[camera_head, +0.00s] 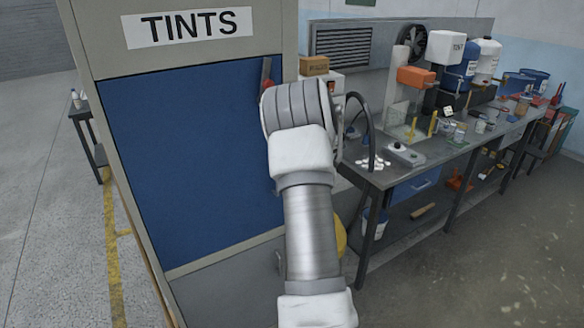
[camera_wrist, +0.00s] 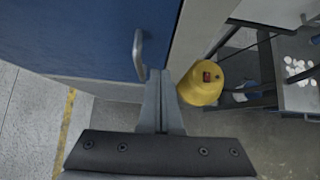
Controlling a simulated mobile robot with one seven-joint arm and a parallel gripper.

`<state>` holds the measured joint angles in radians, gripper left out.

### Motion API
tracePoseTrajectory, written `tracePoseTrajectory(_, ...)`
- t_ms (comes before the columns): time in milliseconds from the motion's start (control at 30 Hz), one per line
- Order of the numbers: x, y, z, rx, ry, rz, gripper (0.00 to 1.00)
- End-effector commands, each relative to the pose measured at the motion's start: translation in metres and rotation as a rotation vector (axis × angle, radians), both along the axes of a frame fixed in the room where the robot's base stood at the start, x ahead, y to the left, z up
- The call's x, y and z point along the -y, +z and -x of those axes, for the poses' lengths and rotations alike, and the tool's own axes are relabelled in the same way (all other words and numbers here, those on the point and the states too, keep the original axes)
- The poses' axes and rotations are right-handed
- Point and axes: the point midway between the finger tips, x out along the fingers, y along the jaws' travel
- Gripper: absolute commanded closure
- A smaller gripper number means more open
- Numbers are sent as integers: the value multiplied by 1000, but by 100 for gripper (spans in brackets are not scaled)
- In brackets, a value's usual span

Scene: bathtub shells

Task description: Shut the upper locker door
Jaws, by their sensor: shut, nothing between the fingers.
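The locker is a grey cabinet with a "TINTS" sign (camera_head: 187,27). Its blue upper door (camera_head: 180,150) shows in the head view and looks about flush with the frame; a small gap cannot be ruled out. In the wrist view the door (camera_wrist: 85,35) bears a grey bar handle (camera_wrist: 138,55) near the grey frame (camera_wrist: 190,35). My gripper (camera_wrist: 158,75) is shut and empty, its fingertips just beside and below the handle in the picture. I cannot tell whether they touch the door. In the head view my arm hides the gripper and the handle.
A workbench (camera_head: 400,175) with tools and containers stands right of the locker. A yellow container (camera_wrist: 202,83) is right of my fingers in the wrist view. A dark side table (camera_head: 90,140) is at the left. Floor at the front right is clear.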

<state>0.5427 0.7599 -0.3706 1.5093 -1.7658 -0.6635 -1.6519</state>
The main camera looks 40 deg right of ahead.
Motion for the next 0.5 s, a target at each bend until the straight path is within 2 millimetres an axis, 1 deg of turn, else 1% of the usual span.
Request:
tracePoseTrajectory(33,0,10,8,6,-3,4,100)
tracePoseTrajectory(233,-5,37,35,5,-2,3,100)
tracePoseTrajectory(400,-8,54,52,4,-1,3,100)
tracePoseTrajectory(500,-9,60,58,3,-1,2,100)
